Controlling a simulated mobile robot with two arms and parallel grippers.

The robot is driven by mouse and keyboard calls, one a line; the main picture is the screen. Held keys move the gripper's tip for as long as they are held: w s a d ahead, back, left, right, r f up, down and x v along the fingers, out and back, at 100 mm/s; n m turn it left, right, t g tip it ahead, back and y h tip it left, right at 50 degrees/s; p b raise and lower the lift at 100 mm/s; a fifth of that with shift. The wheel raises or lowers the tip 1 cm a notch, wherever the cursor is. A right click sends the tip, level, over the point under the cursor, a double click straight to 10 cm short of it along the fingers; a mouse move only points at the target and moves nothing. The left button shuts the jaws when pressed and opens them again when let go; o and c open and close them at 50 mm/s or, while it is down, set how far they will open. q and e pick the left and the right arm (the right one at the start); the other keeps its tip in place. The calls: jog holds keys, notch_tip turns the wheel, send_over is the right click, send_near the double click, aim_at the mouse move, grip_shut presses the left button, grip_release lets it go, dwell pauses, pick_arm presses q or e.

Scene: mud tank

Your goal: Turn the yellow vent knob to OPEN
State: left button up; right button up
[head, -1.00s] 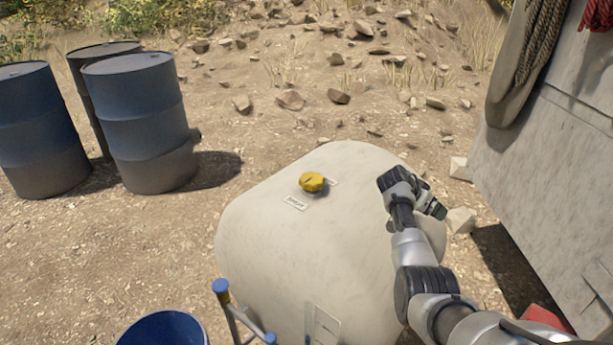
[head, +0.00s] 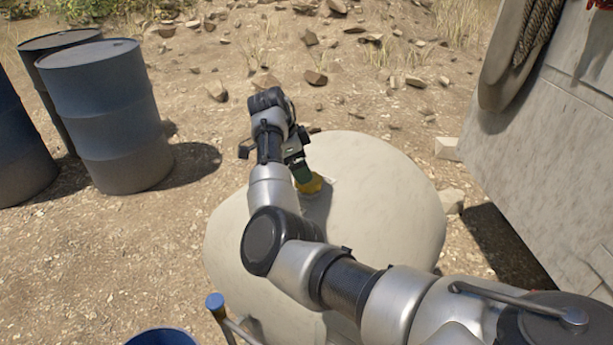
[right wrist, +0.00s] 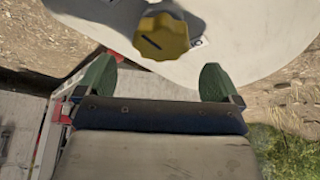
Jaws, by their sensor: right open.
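The yellow vent knob (head: 313,186) sits on top of the pale tank (head: 390,210). In the head view my right gripper (head: 300,173) is right by the knob and hides part of it. In the right wrist view the knob (right wrist: 163,38) has a lobed rim and a dark slanted line on its face. The green fingers of my right gripper (right wrist: 157,78) are spread wide and empty. The knob appears beyond the fingertips, roughly centred between them. A white label (right wrist: 199,43) shows partly beside the knob; I cannot read its full word. My left gripper is not in view.
Blue-grey drums (head: 105,115) stand at the left. A grey slanted panel (head: 540,150) with hanging rope rises at the right. A ladder rail with a blue cap (head: 215,302) and a blue bucket (head: 165,337) are at the front. Stony ground lies behind the tank.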

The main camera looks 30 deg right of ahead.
aim_at(315, 184)
jog(key=x, duration=0.4)
jog(key=shift+f, duration=0.1)
jog(key=shift+d+f, duration=0.2)
jog(key=shift+f, duration=0.25)
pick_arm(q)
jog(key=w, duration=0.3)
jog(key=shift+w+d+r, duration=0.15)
pick_arm(e)
jog(key=c, duration=0.9)
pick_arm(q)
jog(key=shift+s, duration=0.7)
